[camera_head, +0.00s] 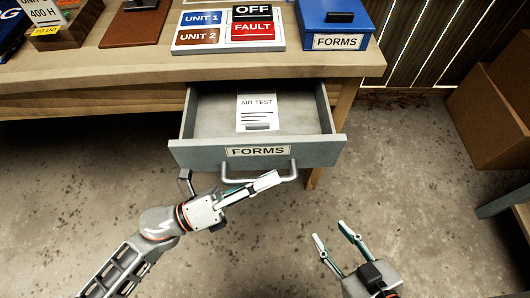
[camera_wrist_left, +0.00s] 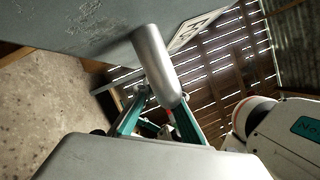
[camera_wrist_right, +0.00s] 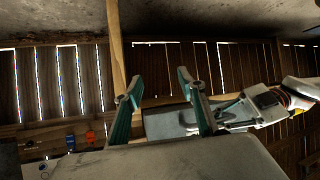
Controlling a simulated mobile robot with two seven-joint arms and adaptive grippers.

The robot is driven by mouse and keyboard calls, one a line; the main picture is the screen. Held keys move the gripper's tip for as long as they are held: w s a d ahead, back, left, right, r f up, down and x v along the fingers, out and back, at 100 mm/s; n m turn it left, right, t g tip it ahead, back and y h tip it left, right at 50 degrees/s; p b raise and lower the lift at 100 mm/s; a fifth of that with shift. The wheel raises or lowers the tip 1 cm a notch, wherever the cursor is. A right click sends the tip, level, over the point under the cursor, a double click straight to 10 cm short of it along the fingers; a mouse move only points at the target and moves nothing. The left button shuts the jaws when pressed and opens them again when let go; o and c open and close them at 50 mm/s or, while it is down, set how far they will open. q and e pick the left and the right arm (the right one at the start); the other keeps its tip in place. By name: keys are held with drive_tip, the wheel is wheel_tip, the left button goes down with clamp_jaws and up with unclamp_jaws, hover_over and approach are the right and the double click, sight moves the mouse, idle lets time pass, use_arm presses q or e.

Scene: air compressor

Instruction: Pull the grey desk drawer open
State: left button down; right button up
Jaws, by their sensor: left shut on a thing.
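The grey desk drawer (camera_head: 190,152) stands pulled out from under the wooden desk. Its front bears a FORMS label and a metal bar handle (camera_head: 229,179). A white AIR TEST sheet (camera_head: 257,112) lies inside on the drawer's floor. My left gripper (camera_head: 272,180) is at the handle, shut on it; the left wrist view shows the handle (camera_wrist_left: 157,65) between the fingers. My right gripper (camera_head: 333,240) is open and empty, apart from the drawer, in front of it and to the right.
On the wooden desk (camera_head: 300,66) stand a sign board (camera_head: 229,30) with OFF and FAULT plates and a blue FORMS box (camera_head: 335,22). A cardboard box (camera_head: 490,115) is at the right. The concrete floor before the drawer is clear apart from my arms.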

use_arm(q)
drive_tip(key=s, duration=1.7)
drive_tip(key=shift+s, duration=0.15)
use_arm(e)
drive_tip(key=shift+w+a+r, duration=0.1)
drive_tip(key=shift+w+r, duration=0.2)
use_arm(q)
drive_tip(key=c, duration=2)
unclamp_jaws()
drive_tip(key=shift+c, duration=0.2)
use_arm(e)
drive_tip(key=shift+s+f, duration=0.1)
drive_tip(key=shift+f, duration=0.15)
use_arm(q)
drive_tip(key=v, duration=1.2)
drive_tip(key=shift+s+f, duration=0.1)
